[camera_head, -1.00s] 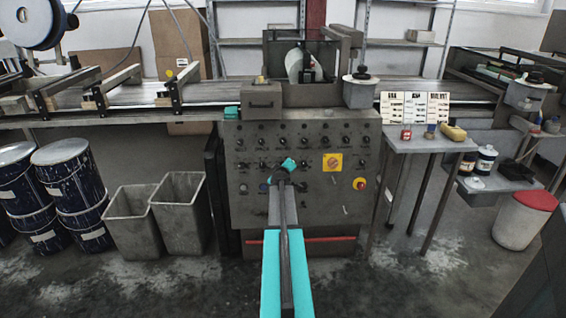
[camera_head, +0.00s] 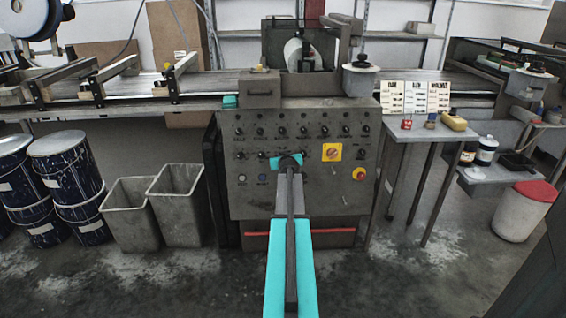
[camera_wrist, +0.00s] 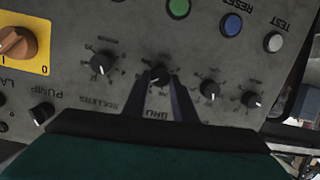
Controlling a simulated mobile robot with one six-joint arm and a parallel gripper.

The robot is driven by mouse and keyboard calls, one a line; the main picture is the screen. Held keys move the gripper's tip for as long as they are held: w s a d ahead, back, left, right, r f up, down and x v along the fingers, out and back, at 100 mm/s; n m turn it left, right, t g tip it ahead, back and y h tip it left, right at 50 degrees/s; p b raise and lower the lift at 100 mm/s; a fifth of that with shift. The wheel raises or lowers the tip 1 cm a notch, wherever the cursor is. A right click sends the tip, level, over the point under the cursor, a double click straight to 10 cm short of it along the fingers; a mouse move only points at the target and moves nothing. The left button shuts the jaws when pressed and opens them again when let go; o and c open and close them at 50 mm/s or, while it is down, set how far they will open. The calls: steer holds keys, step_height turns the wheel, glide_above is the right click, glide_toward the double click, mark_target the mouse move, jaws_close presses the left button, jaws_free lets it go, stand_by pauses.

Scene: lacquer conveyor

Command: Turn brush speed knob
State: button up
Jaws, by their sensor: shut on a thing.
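The grey control panel (camera_head: 248,205) of the machine stands in front of me and carries rows of small black knobs. In the wrist view the panel appears upside down. My gripper (camera_head: 287,160) is at the lower row of knobs in the head view. In the wrist view my gripper (camera_wrist: 160,78) has its two dark fingers on either side of a black knob (camera_wrist: 160,75) with a partly hidden label that reads "BRU". The fingers are shut on this brush knob. My gripper hides the knob in the head view.
In the wrist view, the ROLLERS knob (camera_wrist: 103,62) and another black knob (camera_wrist: 209,90) flank the held one closely. An orange rotary switch on a yellow plate (camera_head: 332,152) and a red button (camera_head: 359,174) sit to the right. A side table (camera_head: 440,134) stands right of the panel.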

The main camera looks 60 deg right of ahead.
steer(key=shift+w+a+f+m+t+b, duration=0.1)
steer(key=shift+m+t+b, duration=0.05)
steer(key=shift+m+b, duration=0.6)
steer(key=shift+f+m+t+b, duration=0.15)
steer(key=shift+m+b, duration=0.4)
steer(key=shift+b, duration=0.3)
steer(key=shift+r+y, duration=0.15)
steer(key=shift+y, duration=0.15)
steer(key=o, duration=1)
steer(key=shift+o, duration=0.2)
steer(key=shift+s+r, duration=0.1)
steer(key=shift+s, duration=0.1)
steer(key=v, duration=1.3)
steer(key=shift+s+a+p, duration=0.15)
steer(key=shift+a+p, duration=0.15)
steer(key=shift+p, duration=0.1)
